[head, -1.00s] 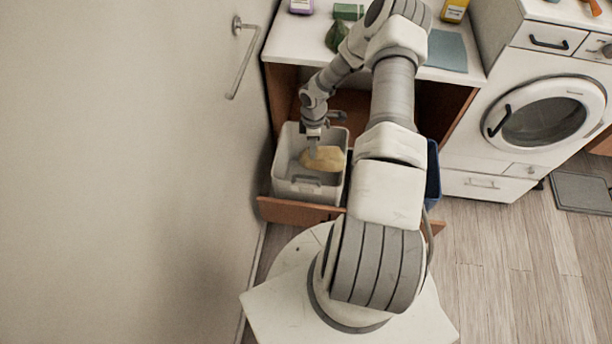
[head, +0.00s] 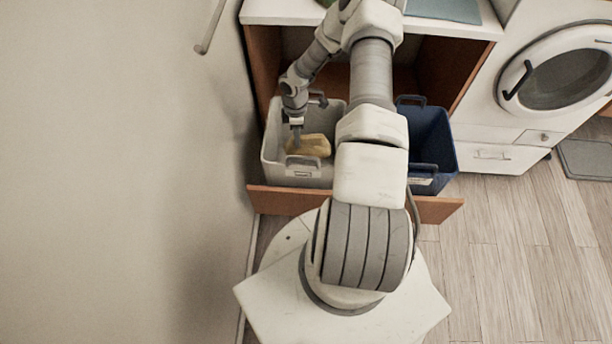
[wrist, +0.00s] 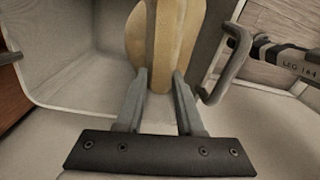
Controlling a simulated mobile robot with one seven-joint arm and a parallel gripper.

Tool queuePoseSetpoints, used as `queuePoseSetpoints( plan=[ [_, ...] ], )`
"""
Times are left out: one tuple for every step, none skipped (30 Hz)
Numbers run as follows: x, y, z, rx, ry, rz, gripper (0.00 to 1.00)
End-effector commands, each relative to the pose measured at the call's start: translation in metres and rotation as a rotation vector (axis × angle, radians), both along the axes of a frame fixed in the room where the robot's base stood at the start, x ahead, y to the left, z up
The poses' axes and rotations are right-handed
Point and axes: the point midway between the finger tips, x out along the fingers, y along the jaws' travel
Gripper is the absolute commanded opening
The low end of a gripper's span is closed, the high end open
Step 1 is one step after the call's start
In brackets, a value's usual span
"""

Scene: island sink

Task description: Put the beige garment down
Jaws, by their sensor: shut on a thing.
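The beige garment (head: 312,146) is a yellowish-tan bundle inside the light grey bin (head: 272,158) at the left of the pulled-out drawer. In the wrist view the garment (wrist: 172,35) runs upward from my fingertips, with the pale bin wall (wrist: 75,65) beside it. My gripper (head: 297,140) points down into the bin and is shut on the garment; in the wrist view its two fingers (wrist: 160,82) press its near edge. Whether the garment touches the bin floor cannot be told.
A blue bin (head: 428,140) stands to the right in the same drawer, partly behind my arm. The drawer front (head: 437,209) is wooden. A white washing machine (head: 560,80) is further right. The wall (head: 110,170) is close on the left.

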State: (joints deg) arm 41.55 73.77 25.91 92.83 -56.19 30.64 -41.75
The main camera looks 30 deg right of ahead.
Motion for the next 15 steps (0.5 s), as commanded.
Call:
queuePoseSetpoints(
  plan=[
    [0.0, 0.0, -0.019, 0.0, 0.0, 0.0, 0.0],
    [0.0, 0.0, -0.025, 0.0, 0.0, 0.0, 0.0],
    [0.0, 0.0, -0.032, 0.0, 0.0, 0.0, 0.0],
    [0.0, 0.0, -0.037, 0.0, 0.0, 0.0, 0.0],
    [0.0, 0.0, -0.043, 0.0, 0.0, 0.0, 0.0],
    [0.0, 0.0, -0.05, 0.0, 0.0, 0.0, 0.0],
    [0.0, 0.0, -0.056, 0.0, 0.0, 0.0, 0.0],
    [0.0, 0.0, -0.061, 0.0, 0.0, 0.0, 0.0],
    [0.0, 0.0, -0.068, 0.0, 0.0, 0.0, 0.0],
    [0.0, 0.0, -0.074, 0.0, 0.0, 0.0, 0.0],
    [0.0, 0.0, -0.079, 0.0, 0.0, 0.0, 0.0],
    [0.0, 0.0, -0.086, 0.0, 0.0, 0.0, 0.0],
    [0.0, 0.0, -0.092, 0.0, 0.0, 0.0, 0.0],
    [0.0, 0.0, -0.097, 0.0, 0.0, 0.0, 0.0],
    [0.0, 0.0, -0.104, 0.0, 0.0, 0.0, 0.0]
  ],
)
